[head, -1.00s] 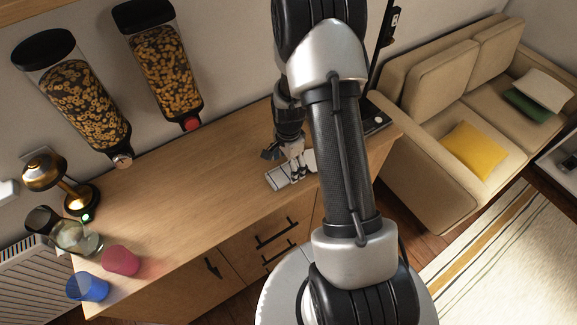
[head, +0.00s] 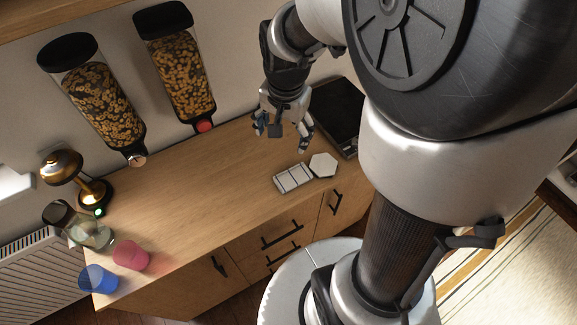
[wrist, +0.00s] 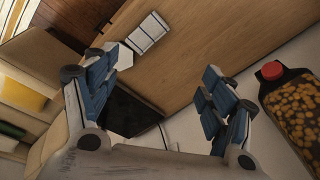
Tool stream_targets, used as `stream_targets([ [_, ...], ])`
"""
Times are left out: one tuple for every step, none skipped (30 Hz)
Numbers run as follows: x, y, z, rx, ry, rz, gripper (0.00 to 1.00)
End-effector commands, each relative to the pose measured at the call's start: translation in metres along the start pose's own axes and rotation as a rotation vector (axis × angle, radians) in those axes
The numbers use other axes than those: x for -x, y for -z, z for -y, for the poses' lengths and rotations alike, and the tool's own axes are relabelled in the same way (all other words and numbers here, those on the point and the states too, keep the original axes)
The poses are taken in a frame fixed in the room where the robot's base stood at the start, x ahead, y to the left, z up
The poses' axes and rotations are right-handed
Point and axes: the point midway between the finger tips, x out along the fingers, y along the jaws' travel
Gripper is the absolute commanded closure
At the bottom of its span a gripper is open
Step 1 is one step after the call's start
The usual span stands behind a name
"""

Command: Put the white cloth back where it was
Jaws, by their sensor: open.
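The white cloth (head: 293,178) lies folded flat on the wooden counter, near its front edge, with dark stripes across it. It also shows in the wrist view (wrist: 149,33), past my fingers. My gripper (head: 283,138) is open and empty above the counter, behind the cloth and apart from it. In the wrist view my gripper (wrist: 160,75) has its blue-padded fingers spread wide with nothing between them.
A white hexagonal piece (head: 323,165) lies beside the cloth, on its right. A black flat panel (head: 334,112) is at the counter's right end. A brass lamp (head: 80,180), red cup (head: 130,255) and blue cup (head: 98,278) stand left. Cereal dispensers (head: 177,70) hang behind. The counter's middle is clear.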

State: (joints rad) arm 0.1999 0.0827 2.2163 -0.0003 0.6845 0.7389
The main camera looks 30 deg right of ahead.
Motion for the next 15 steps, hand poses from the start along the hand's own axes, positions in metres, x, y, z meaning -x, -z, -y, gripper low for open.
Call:
stream_targets([
  [0.025, -0.014, -0.002, 0.092, 0.026, -0.025, 0.24],
  [0.037, -0.022, -0.004, 0.15, 0.038, -0.036, 0.24],
  [0.052, -0.034, -0.007, 0.224, 0.05, -0.05, 0.24],
  [0.062, -0.042, -0.01, 0.28, 0.061, -0.063, 0.24],
  [0.071, -0.051, -0.014, 0.336, 0.07, -0.074, 0.24],
  [0.083, -0.062, -0.02, 0.411, 0.082, -0.091, 0.24],
  [0.091, -0.071, -0.024, 0.466, 0.091, -0.104, 0.24],
  [0.098, -0.079, -0.029, 0.519, 0.099, -0.117, 0.24],
  [0.106, -0.09, -0.035, 0.588, 0.109, -0.133, 0.24],
  [0.111, -0.097, -0.04, 0.635, 0.115, -0.145, 0.24],
  [0.115, -0.104, -0.044, 0.68, 0.121, -0.156, 0.24],
  [0.119, -0.112, -0.05, 0.735, 0.128, -0.17, 0.24],
  [0.122, -0.117, -0.054, 0.771, 0.131, -0.18, 0.24],
  [0.124, -0.122, -0.057, 0.804, 0.135, -0.189, 0.24],
  [0.126, -0.127, -0.061, 0.841, 0.139, -0.199, 0.24],
])
